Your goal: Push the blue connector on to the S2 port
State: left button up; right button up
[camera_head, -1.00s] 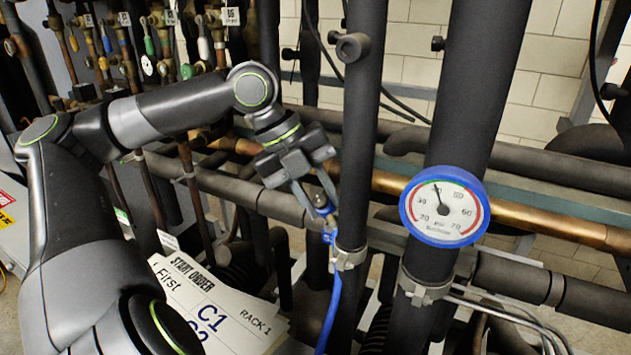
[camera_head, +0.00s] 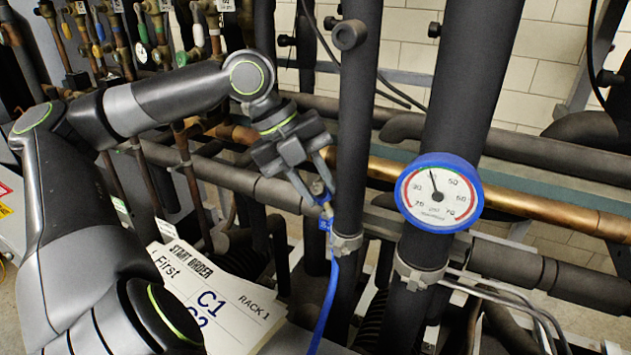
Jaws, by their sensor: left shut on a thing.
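My left gripper (camera_head: 318,190) points down and right beside a dark vertical pipe. Its fingers are shut on the blue connector (camera_head: 326,200), which shows only in part between the fingertips. A blue hose (camera_head: 328,290) hangs down from the connector, with a small blue tag (camera_head: 325,224) near its top. I cannot make out a port labelled S2, and I cannot tell whether the connector touches a port. My right gripper is not in view.
A dark vertical pipe (camera_head: 358,120) with a clamp (camera_head: 346,244) stands just right of the gripper. A blue-rimmed gauge (camera_head: 438,193) sits on a thicker pipe. Papers (camera_head: 215,295) marked "START ORDER" lie at lower left. Valves and pipes fill the upper left.

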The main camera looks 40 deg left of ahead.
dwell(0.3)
pick_arm(q)
jog(key=shift+w+f+p, duration=0.1)
jog(key=shift+p, duration=0.35)
jog(key=o, duration=1.7)
jog(key=shift+o, duration=0.2)
jog(key=shift+a, duration=0.15)
